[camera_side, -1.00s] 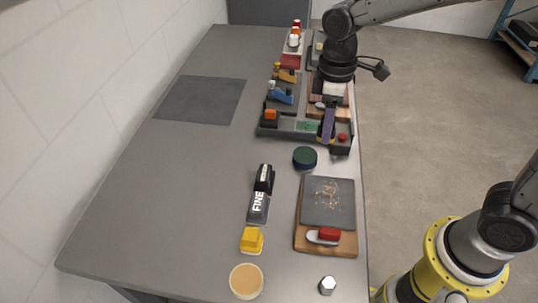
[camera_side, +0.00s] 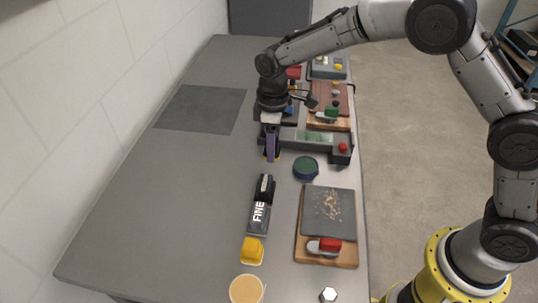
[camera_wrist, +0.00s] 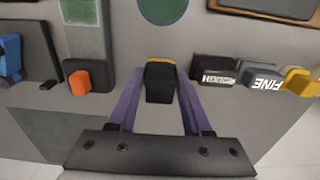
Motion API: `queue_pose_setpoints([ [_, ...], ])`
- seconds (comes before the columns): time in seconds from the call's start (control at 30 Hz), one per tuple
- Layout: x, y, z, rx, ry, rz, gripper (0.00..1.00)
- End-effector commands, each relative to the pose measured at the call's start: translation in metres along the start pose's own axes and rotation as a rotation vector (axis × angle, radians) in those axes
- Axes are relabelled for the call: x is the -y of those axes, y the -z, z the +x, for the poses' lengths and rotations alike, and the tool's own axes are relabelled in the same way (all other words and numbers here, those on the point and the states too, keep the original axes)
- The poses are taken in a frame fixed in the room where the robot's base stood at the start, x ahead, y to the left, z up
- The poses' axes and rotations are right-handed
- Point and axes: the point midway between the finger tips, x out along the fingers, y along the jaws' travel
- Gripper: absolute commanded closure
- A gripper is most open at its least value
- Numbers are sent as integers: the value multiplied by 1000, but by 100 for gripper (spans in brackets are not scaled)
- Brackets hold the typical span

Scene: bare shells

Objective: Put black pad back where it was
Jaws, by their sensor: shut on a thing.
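My gripper (camera_side: 271,145) is above the table beside the near left corner of the grey tray (camera_side: 314,149). Its purple fingers are shut on a small black pad with a yellow edge, which shows between the fingertips in the wrist view (camera_wrist: 159,84). In the side view the fingers mostly hide the pad, with a little yellow showing at their tips. I cannot tell whether the pad touches the table. A dark grey mat (camera_side: 201,108) lies flat on the table to the left of my gripper.
The left table area is clear.

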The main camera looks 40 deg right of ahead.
Motion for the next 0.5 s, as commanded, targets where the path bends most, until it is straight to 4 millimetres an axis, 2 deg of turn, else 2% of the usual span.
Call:
queue_pose_setpoints([
  [0.23,-5,10,13,0,0,0,100],
  [0.4,-4,8,37,2,1,0,100],
  [0.5,-5,9,42,-1,0,0,100],
])
